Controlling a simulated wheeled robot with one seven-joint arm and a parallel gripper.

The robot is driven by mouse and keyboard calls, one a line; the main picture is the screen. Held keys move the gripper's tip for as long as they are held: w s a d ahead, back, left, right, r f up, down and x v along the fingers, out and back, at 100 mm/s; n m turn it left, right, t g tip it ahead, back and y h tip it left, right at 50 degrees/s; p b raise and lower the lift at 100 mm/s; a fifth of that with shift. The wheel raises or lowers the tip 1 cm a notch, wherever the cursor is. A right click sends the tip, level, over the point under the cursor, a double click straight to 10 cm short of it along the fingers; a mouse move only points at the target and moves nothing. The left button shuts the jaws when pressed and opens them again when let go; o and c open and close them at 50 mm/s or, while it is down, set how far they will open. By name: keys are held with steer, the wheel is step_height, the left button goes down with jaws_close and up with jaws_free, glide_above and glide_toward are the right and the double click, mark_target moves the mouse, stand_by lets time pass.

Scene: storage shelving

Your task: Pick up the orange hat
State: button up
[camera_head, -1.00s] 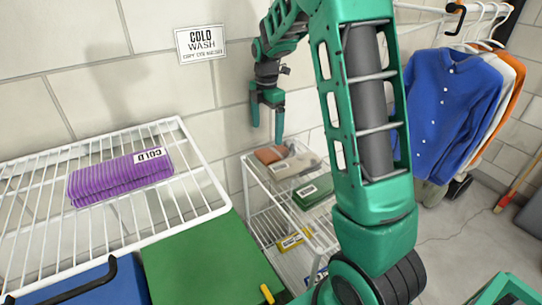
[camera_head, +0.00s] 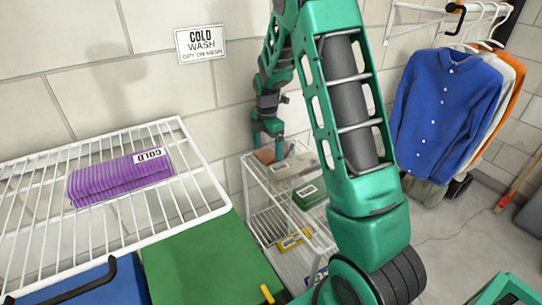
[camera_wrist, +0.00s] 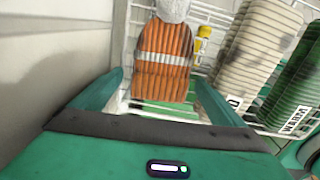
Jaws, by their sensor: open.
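The orange hat (camera_wrist: 160,80) is a ribbed, folded knit with a pale band across it. In the wrist view it lies on the white wire shelf, between and beyond the fingers of my gripper (camera_wrist: 160,100). My gripper is open, with one green finger on each side of the hat's near end. I cannot tell whether the fingers touch it. In the head view my gripper (camera_head: 268,147) is low over the small rack, and the hat (camera_head: 264,156) is partly hidden behind it.
A beige folded item (camera_head: 293,167) and a green one (camera_head: 311,196) lie beside the hat. A yellow item (camera_head: 294,239) is on a lower shelf. The wall stands close to the left of my gripper. A purple folded item (camera_head: 120,178) lies on the large wire rack (camera_head: 213,196).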

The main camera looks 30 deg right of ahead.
steer(key=c, duration=1.1)
steer(key=shift+r, duration=0.15)
steer(key=shift+c, duration=0.2)
